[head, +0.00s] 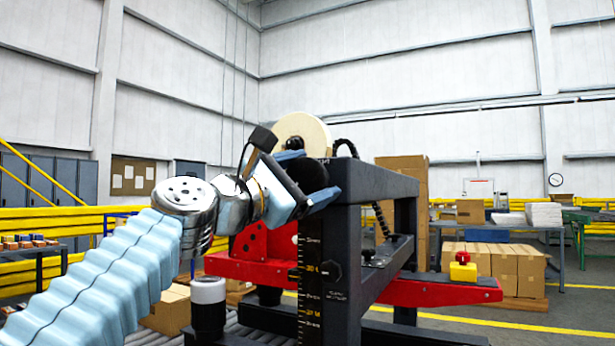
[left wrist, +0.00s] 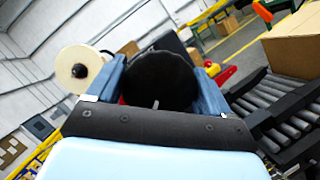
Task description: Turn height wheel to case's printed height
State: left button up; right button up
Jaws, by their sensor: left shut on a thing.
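The height wheel (left wrist: 160,80) is a black, scalloped round knob. In the left wrist view it sits between the two blue fingers of my left gripper (left wrist: 158,88), which is shut on it. In the head view my left gripper (head: 308,180) is at the top of the machine's dark frame post, with the dark wheel between its fingers, partly hidden. A black height scale (head: 311,290) with white and yellow marks runs down the post; its figures are too small to read. A plain brown carton (left wrist: 295,45) shows at the right of the left wrist view, with no readable print.
The dark machine frame (head: 378,185) carries a red crossbeam (head: 430,292) with a yellow-and-red button box (head: 463,267). A cream tape roll (head: 302,133) is behind my gripper. A black-and-white cylinder (head: 208,305) stands near my forearm. Rollers (left wrist: 280,110) lie at right.

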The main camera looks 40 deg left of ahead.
pick_arm(q)
jog(key=m+g, duration=0.1)
jog(key=m, duration=0.2)
jog(key=m+g+h, duration=0.1)
jog(key=m, duration=0.2)
jog(key=shift+f+h, duration=0.15)
jog(key=shift+h, duration=0.15)
jog(key=m+g, duration=0.1)
jog(key=m, duration=0.1)
jog(key=m+g, duration=0.1)
jog(key=m, duration=0.1)
jog(key=shift+d+f+m, duration=0.1)
jog(key=shift+f+m, duration=0.05)
jog(key=shift+m, duration=0.25)
jog(key=o, duration=0.9)
jog(key=shift+o, duration=0.2)
jog(key=shift+s, duration=0.1)
jog(key=s+a+r, duration=0.1)
jog(key=s+a, duration=0.1)
jog(key=s, duration=1.1)
jog(key=shift+s+r, duration=0.15)
jog(key=shift+s, duration=0.05)
